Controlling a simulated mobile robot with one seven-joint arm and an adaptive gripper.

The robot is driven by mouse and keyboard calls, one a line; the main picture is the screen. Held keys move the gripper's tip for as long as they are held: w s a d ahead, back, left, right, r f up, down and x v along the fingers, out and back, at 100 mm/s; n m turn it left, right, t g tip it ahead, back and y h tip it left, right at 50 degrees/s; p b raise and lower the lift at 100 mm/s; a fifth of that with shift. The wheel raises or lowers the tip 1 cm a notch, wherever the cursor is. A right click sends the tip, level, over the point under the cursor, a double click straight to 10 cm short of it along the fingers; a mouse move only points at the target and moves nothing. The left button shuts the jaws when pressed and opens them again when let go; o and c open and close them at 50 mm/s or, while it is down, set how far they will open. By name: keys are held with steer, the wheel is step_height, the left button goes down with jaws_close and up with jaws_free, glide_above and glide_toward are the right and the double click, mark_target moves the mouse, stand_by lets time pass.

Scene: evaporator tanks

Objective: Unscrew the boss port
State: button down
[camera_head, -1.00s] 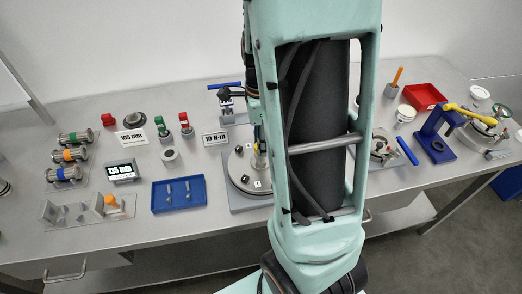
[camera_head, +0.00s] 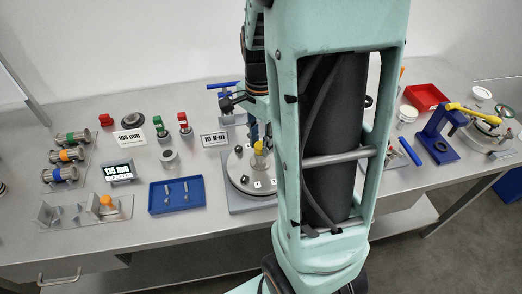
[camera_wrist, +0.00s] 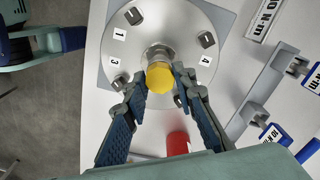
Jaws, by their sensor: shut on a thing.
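The boss port is a yellow faceted cap (camera_wrist: 160,78) on a metal neck at the centre of a round steel flange (camera_wrist: 190,22). The flange has several bolts and number labels. My gripper (camera_wrist: 159,82) has its two blue-padded fingers on either side of the yellow cap and is shut on it. In the head view the yellow cap (camera_head: 259,148) shows above the flange (camera_head: 240,178), partly behind my arm. My arm hides the right side of the flange there.
A blue tray (camera_head: 161,206) with two small tools lies left of the flange. A red tray (camera_head: 426,97) and blue stand (camera_head: 437,148) are at right. A red object (camera_wrist: 178,143) lies near my fingers.

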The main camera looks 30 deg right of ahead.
stand_by(0.3)
steer(key=n+b, duration=0.1)
steer(key=n, duration=0.2)
steer(key=shift+n, duration=1.2)
steer(key=shift+w+n+b, duration=0.1)
steer(key=shift+n+b, duration=0.4)
steer(key=shift+n, duration=0.5)
steer(key=n, duration=0.3)
steer(key=shift+b, duration=0.3)
